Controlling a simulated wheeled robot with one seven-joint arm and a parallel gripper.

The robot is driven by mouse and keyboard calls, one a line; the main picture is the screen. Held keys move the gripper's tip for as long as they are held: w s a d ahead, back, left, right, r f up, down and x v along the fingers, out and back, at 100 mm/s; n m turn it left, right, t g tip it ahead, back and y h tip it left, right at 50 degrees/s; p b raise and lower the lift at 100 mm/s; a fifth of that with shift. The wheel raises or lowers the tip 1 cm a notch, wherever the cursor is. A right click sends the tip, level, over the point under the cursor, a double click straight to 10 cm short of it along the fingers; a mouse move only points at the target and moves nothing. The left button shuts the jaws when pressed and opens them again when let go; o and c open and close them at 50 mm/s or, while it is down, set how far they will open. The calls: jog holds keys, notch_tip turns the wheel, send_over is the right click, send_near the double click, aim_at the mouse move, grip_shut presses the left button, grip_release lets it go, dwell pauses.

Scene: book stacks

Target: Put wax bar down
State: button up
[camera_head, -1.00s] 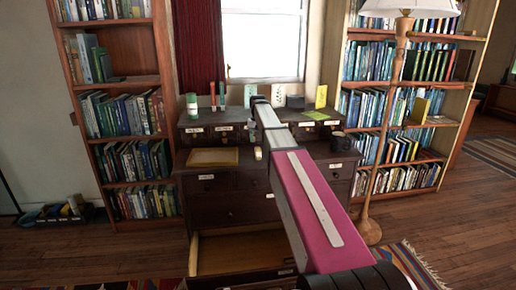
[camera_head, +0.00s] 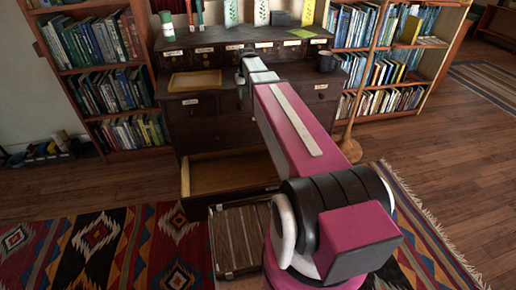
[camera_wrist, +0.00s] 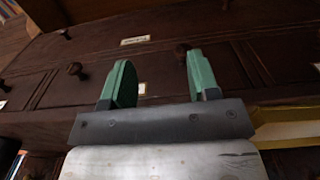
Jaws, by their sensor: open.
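My gripper (camera_wrist: 158,78) shows in the wrist view with its two green fingers apart. Nothing is between the fingers. Dark drawer fronts (camera_wrist: 225,58) with round knobs and pale labels lie beyond it. In the head view my arm reaches to the dark cabinet (camera_head: 200,106), and its end hides most of my gripper. I cannot pick out the wax bar for certain in either view. A yellow upright block (camera_head: 308,12) and a pale patterned block (camera_head: 261,12) stand on the cabinet's top.
A lower drawer (camera_head: 225,176) stands open and looks empty. A yellow tray (camera_head: 194,81) and a dark mug (camera_head: 326,62) are on the cabinet's ledge. A slatted case (camera_head: 238,240) lies by the patterned rug (camera_head: 95,240). Bookshelves flank the cabinet.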

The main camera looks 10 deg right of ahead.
jog(key=s+f, duration=0.7)
jog(key=s, duration=0.4)
jog(key=s+f, duration=0.7)
jog(key=s, duration=0.4)
jog(key=shift+s+f, duration=0.25)
jog(key=shift+s, duration=0.15)
